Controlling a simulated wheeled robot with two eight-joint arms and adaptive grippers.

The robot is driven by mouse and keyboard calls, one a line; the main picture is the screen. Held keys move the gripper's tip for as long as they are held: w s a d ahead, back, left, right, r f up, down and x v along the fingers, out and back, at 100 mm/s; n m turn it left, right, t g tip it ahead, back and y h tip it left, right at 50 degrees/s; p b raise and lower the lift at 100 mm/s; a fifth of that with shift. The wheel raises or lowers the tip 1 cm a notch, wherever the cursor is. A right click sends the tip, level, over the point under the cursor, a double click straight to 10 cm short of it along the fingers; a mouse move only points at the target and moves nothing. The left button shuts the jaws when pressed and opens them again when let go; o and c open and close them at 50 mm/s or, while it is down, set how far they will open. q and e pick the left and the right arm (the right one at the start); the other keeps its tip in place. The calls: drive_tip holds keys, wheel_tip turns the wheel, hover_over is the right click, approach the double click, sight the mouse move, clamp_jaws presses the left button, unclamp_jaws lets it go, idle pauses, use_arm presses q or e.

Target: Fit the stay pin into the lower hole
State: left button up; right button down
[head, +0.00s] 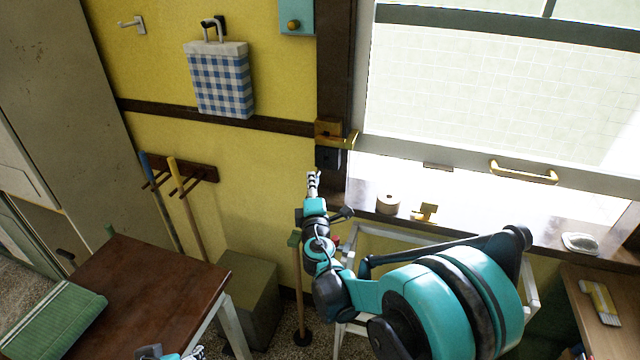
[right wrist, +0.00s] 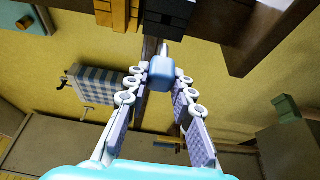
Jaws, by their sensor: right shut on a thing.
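The stay pin (right wrist: 162,72) shows in the right wrist view as a blue-grey head with a short pale shank. My right gripper (head: 313,176) is shut on the head; its fingertips also show in the right wrist view (right wrist: 162,75). The shank points toward a dark block (right wrist: 168,20) on the window frame. In the head view this dark block (head: 327,158) sits just below a brass bracket (head: 328,132), close above my fingertips. I cannot see the lower hole itself or whether the pin touches it. My left gripper (head: 194,353) barely shows at the bottom edge.
The window sash (head: 430,165) with a brass handle (head: 524,173) is right of the gripper. A roll (head: 388,204) and a brass piece (head: 426,211) stand on the sill. A checked bag (head: 220,82) hangs on the wall. A brown table (head: 140,290) stands lower left.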

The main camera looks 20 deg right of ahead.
sight(318, 173)
idle(0.4)
drive_tip(key=shift+w+d+b, duration=0.1)
drive_tip(key=shift+w+d, duration=0.45)
drive_tip(key=shift+w, duration=0.3)
drive_tip(key=shift+w+d+b, duration=0.15)
drive_tip(key=shift+w+d, duration=0.45)
drive_tip(key=shift+w, duration=0.25)
drive_tip(key=shift+w+d+b, duration=0.1)
drive_tip(key=shift+w+d, duration=0.45)
drive_tip(key=shift+w, duration=0.3)
drive_tip(key=shift+w+d, duration=0.5)
drive_tip(key=shift+w, duration=0.15)
idle(0.6)
drive_tip(key=shift+w+d, duration=0.15)
drive_tip(key=shift+w, duration=0.1)
drive_tip(key=shift+w+d+b, duration=0.35)
drive_tip(key=shift+w+d, duration=0.15)
drive_tip(key=shift+w, duration=0.2)
idle(1.0)
drive_tip(key=shift+w+d+r, duration=0.15)
drive_tip(key=shift+w+d, duration=0.05)
idle(1.4)
drive_tip(key=c, duration=1.2)
unclamp_jaws()
drive_tip(key=shift+w, duration=0.1)
